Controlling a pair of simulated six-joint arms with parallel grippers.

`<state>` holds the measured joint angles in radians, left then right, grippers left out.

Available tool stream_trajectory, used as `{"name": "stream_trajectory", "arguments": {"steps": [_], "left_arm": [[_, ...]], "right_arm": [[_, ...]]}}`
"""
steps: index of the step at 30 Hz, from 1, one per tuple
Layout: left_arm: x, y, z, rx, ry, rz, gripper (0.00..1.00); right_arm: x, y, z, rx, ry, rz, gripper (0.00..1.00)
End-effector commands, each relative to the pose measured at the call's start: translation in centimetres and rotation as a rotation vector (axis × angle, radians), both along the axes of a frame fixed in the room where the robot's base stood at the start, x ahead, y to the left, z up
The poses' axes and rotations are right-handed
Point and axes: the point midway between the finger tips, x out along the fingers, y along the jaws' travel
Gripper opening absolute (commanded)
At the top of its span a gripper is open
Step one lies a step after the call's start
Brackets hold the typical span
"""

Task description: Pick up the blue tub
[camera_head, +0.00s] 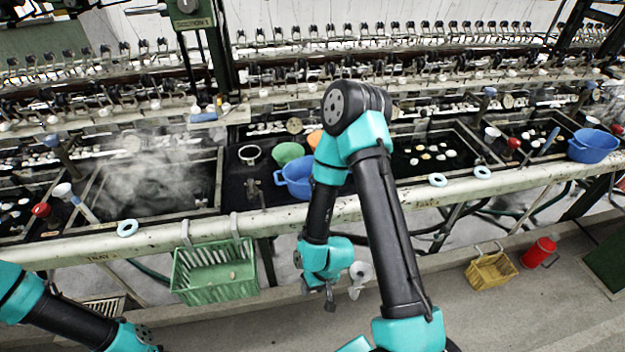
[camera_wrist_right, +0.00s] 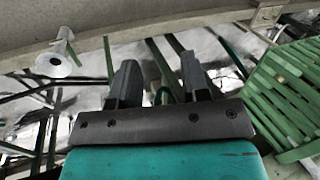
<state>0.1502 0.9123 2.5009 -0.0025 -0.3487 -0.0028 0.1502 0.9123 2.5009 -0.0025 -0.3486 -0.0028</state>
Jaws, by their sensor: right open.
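A blue tub (camera_head: 296,184) sits in the dark basin area behind the front rail, partly hidden by my right arm. A second blue tub (camera_head: 593,146) stands at the far right of the basins. My right gripper (camera_head: 331,296) hangs in front of and below the rail, apart from both tubs. In the right wrist view its two fingers (camera_wrist_right: 160,82) are spread with nothing between them, and no tub shows there. My left arm enters at the lower left, with its gripper out of view.
A green basket (camera_head: 214,270) hangs on the rail (camera_head: 92,246), left of my right gripper; it also shows in the right wrist view (camera_wrist_right: 296,95). A green bowl (camera_head: 288,153) is beside the nearer tub. A yellow basket (camera_head: 490,270) and red can (camera_head: 540,252) stand on the floor.

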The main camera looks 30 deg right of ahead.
Motion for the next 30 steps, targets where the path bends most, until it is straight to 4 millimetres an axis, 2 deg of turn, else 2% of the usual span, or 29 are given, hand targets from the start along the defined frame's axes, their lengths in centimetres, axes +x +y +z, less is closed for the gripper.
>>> {"name": "stream_trajectory", "arguments": {"steps": [8,18,26,30], "left_arm": [[0.00,0.00,0.00,0.000,0.000,0.000,0.43],[0.00,0.00,0.00,0.000,0.000,0.000,0.43],[0.00,0.00,0.00,0.000,0.000,0.000,0.43],[0.00,0.00,0.00,0.000,0.000,0.000,0.43]], "right_arm": [[0.00,0.00,0.00,0.000,0.000,0.000,0.43],[0.00,0.00,0.00,0.000,0.000,0.000,0.74],[0.00,0.00,0.12,0.000,0.001,0.012,0.74],[-0.11,0.05,0.90,-0.003,0.005,0.097,0.74]]}}
